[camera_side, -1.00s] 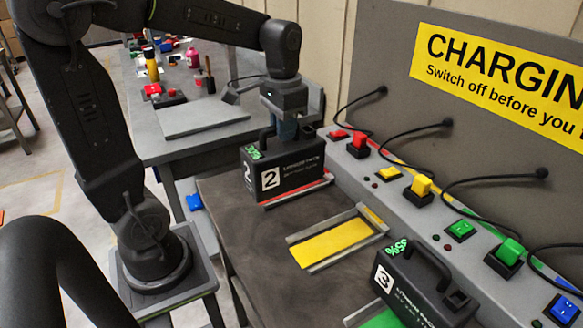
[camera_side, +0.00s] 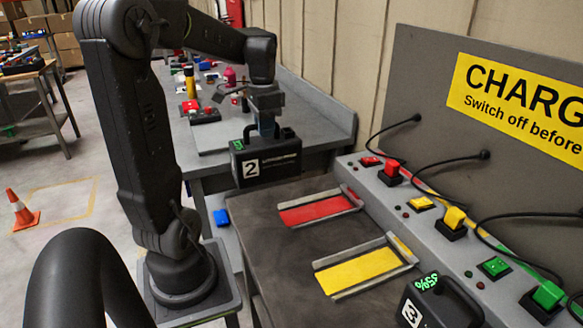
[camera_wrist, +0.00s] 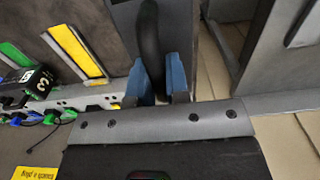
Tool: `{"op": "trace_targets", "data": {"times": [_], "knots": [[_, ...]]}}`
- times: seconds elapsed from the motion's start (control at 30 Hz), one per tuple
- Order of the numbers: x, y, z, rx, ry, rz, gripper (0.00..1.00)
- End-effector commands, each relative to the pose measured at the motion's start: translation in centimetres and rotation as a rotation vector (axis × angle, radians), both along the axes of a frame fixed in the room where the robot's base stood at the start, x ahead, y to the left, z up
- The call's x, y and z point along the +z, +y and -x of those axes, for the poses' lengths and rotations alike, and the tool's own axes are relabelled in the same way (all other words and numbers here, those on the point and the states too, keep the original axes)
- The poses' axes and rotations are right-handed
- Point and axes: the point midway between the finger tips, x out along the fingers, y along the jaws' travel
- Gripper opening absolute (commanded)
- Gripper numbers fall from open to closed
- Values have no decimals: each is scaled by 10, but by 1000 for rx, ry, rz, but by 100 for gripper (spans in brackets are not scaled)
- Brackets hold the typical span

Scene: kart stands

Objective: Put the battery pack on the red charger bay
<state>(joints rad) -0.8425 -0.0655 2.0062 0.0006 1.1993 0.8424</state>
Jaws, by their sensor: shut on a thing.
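A black battery pack marked 2 (camera_side: 282,166) hangs upright from my gripper (camera_side: 266,128), which is shut on its top handle. The pack is in the air, left of and beyond the red charger bay (camera_side: 316,209), near the far left edge of the dark charging table. The red bay is empty, a red plate with grey side rails. In the wrist view the dark handle (camera_wrist: 152,45) passes between the blue fingers (camera_wrist: 159,82); I cannot make out the rest of the pack there.
The yellow bay (camera_side: 362,271) beside the red one is empty. A black pack marked 3 (camera_side: 440,303) stands at the front right. A sloped panel (camera_side: 400,194) with switches, plugs and cables borders the right. A grey workbench (camera_side: 212,135) with small items lies behind.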

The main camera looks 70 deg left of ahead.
Motion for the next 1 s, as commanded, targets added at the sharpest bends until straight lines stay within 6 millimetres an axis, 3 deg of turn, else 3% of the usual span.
{"op": "trace_targets", "data": {"times": [0.4, 0.6, 0.83, 1.0], "knots": [[-42, -44, -60, -6, -4, -1, 0], [-57, -59, -81, -2, -6, -2, 0], [-65, -63, -88, 1, -6, -2, 0], [-86, -63, -87, 1, -3, 0, 0]]}}
